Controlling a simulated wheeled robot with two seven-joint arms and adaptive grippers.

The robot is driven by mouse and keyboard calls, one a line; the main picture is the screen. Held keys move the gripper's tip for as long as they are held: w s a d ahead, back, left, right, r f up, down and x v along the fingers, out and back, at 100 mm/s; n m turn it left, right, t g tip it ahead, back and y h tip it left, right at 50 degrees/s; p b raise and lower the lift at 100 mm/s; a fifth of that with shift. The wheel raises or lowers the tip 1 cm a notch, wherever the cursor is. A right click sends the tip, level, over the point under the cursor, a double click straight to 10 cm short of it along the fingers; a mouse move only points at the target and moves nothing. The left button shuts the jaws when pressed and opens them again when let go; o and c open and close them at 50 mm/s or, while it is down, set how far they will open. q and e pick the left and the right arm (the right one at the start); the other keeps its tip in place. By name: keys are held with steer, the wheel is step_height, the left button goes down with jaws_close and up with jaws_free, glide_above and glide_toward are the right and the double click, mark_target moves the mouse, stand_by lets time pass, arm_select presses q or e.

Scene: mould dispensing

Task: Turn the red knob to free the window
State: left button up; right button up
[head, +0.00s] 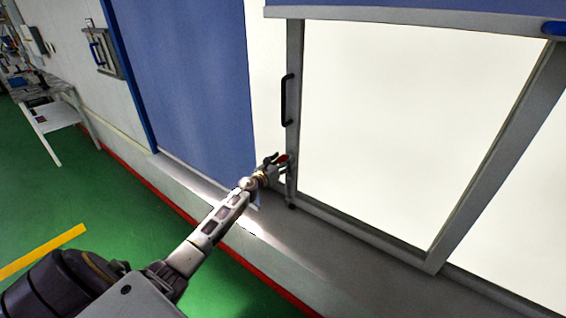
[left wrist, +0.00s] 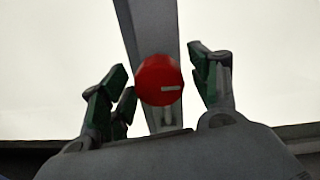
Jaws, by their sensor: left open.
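The red knob (left wrist: 158,80) is a round disc with a short pale mark, fixed on a grey frame post. In the left wrist view it sits between the spread fingers of my left gripper (left wrist: 165,85), with a gap on both sides. The gripper is open at the knob. The window (head: 390,120) is a large pale pane in a grey frame. My right gripper is not in view.
A black vertical handle (head: 287,99) is on the window's post above the knob. A blue panel (head: 195,80) stands to the left. A grey ledge (head: 300,240) runs below the window. A small table (head: 50,118) stands at the far left on green floor.

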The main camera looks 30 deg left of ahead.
arm_select(q)
steer(key=shift+c, duration=0.4)
steer(key=c, duration=0.9)
steer(key=shift+c, duration=0.2)
